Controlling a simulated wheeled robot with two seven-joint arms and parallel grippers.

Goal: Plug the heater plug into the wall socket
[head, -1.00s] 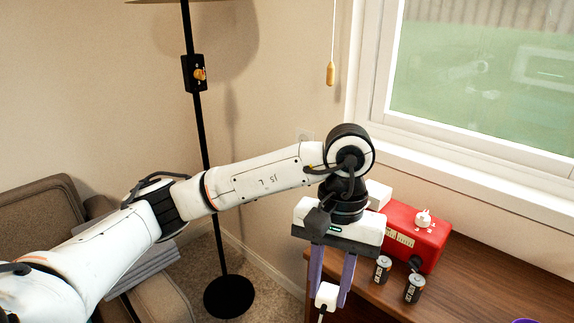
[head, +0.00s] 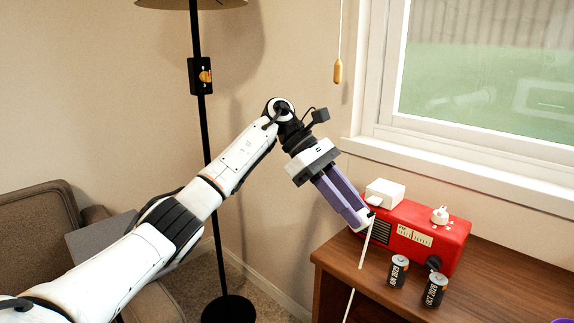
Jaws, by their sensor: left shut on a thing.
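My left gripper (head: 362,219) reaches in from the left and points down and to the right, with its purple fingers shut on the white heater plug (head: 367,222). Only a small part of the plug shows at the fingertips. Its white cord (head: 364,247) hangs down past the front left corner of the wooden cabinet. The plug is in front of the left end of the red radio; I cannot tell how far apart they are. The wall socket does not show now; my left gripper and wrist cover that part of the wall. My right gripper is not in view.
The red radio (head: 420,236) stands on the wooden cabinet (head: 500,285), with a white box (head: 385,192) at its left end. A lamp pole (head: 207,150) and a grey armchair (head: 35,222) are at left.

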